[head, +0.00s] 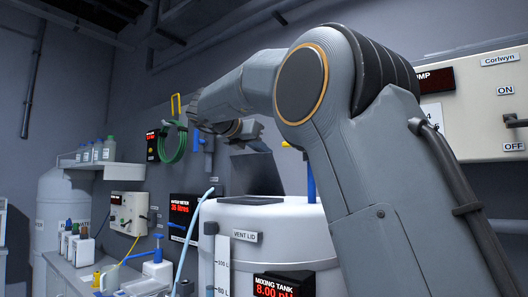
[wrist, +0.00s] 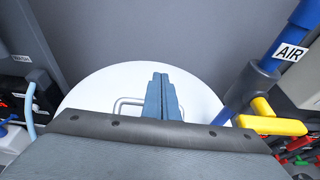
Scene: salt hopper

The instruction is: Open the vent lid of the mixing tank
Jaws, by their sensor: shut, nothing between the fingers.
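The mixing tank (head: 285,225) is a white cylinder at the lower middle of the head view, with a VENT LID label (head: 246,236) near its top. In the wrist view its round white top (wrist: 90,95) carries a silver bar handle (wrist: 128,102). My gripper (wrist: 162,78) shows two blue-grey fingers, closed together with nothing between them. They cross in front of the handle's middle; whether they touch it I cannot tell. In the head view a dark tilted panel stands above the tank top; I cannot tell whether it is lid or gripper body.
A blue AIR pipe (wrist: 292,40) with a yellow handle (wrist: 270,122) rises close to the right of the tank top. A pale blue hose (head: 188,240) runs on the left. A bench (head: 85,275) with bottles is further left. A wall stands behind.

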